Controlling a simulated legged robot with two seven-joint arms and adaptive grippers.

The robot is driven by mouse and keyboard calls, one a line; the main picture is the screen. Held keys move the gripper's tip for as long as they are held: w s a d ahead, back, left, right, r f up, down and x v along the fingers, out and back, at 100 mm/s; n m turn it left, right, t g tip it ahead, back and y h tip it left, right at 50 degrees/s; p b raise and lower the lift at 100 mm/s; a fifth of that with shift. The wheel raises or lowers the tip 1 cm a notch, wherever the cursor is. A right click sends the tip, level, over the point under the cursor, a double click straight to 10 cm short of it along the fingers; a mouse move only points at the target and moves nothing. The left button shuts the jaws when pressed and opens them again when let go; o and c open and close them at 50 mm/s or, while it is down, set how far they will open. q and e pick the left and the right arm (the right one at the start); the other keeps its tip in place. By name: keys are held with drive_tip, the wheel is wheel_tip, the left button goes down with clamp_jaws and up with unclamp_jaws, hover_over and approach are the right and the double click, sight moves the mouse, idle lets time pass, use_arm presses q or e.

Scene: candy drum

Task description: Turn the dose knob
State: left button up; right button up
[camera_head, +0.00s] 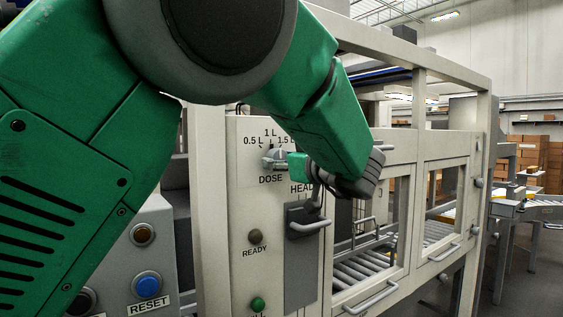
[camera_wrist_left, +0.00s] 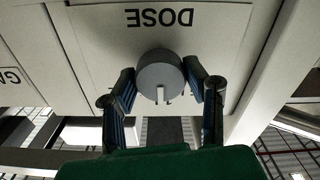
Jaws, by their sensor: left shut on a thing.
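The dose knob (camera_wrist_left: 160,76) is a grey round knob on the cream panel, upside down in the left wrist view under the word DOSE. In the head view the knob (camera_head: 274,153) sits below the 0.5 L, 1 L and 1.5 L marks, partly hidden by my gripper. My left gripper (camera_wrist_left: 163,84) has a dark finger on each side of the knob and is shut on it. In the head view the gripper (camera_head: 283,163) reaches the panel from the right, its fingers small and hard to make out. My right gripper is in neither view.
Below the knob are a dark-backed lever handle (camera_head: 308,223), a READY lamp (camera_head: 255,237) and a green button (camera_head: 258,304). A blue RESET button (camera_head: 148,285) is at lower left. Windowed doors with bar handles (camera_head: 371,298) stand right of the panel.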

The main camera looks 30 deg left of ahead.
use_arm(q)
drive_tip(key=shift+f+n, duration=0.1)
drive_tip(key=shift+n, duration=0.2)
drive_tip(key=n+b, duration=0.2)
drive_tip(key=n, duration=0.1)
drive_tip(key=shift+f+n+b, duration=0.1)
drive_tip(key=shift+n+b, duration=0.2)
drive_tip(key=shift+b, duration=0.1)
drive_tip(key=shift+n+b, duration=1.85)
drive_tip(key=shift+n, duration=0.55)
drive_tip(key=o, duration=1.1)
drive_tip(key=shift+w+d, duration=0.1)
drive_tip(key=shift+o, duration=0.2)
